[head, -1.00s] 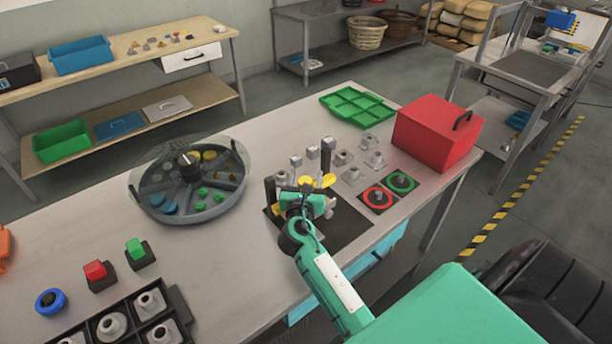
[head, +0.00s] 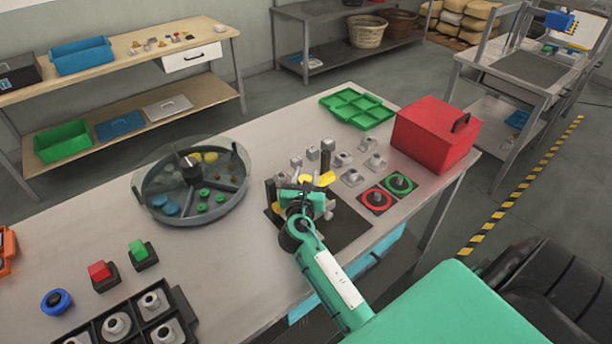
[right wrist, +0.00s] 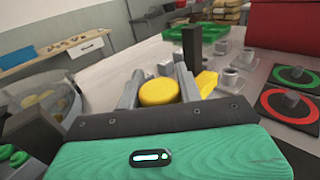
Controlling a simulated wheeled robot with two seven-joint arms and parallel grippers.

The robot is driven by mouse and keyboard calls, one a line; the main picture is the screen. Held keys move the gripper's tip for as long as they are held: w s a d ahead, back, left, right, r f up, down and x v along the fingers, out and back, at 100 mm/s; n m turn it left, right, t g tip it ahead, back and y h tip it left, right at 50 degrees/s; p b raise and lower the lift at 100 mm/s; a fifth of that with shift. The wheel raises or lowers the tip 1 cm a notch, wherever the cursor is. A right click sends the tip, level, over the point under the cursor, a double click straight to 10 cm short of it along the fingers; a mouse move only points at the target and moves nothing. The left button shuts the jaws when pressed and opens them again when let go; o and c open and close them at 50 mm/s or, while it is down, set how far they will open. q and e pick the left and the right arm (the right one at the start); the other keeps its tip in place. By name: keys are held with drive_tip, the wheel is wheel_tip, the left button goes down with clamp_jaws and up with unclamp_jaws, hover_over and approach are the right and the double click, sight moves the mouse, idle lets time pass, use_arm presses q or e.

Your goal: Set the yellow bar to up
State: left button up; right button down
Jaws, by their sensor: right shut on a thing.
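The yellow bar (head: 318,179) is at the dark square base (head: 345,225) on the bench, between two dark upright posts. My right gripper (head: 302,184) is over this base and hides much of the bar. In the right wrist view a rounded yellow part (right wrist: 158,92) sits between the two grey fingers, which are shut on it. Another yellow piece (right wrist: 207,82) shows just right of the fingers, by a dark post (right wrist: 192,46). I cannot tell the bar's exact tilt. My left gripper is not in view.
A round tank (head: 190,215) with coloured pieces stands left of the base. Red and green ringed plates (head: 375,200), grey fittings, a green tray (head: 357,107) and a red box (head: 435,135) lie to the right. Buttons and a black rack (head: 182,305) are at the front left.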

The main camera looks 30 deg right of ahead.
sight(306, 176)
wheel_tip(306, 176, up, 6)
drive_tip(key=p, duration=0.5)
drive_tip(key=shift+f, duration=0.15)
drive_tip(key=shift+w, duration=0.1)
drive_tip(key=c, duration=0.9)
unclamp_jaws()
drive_tip(key=shift+c, duration=0.2)
drive_tip(key=shift+f, duration=0.1)
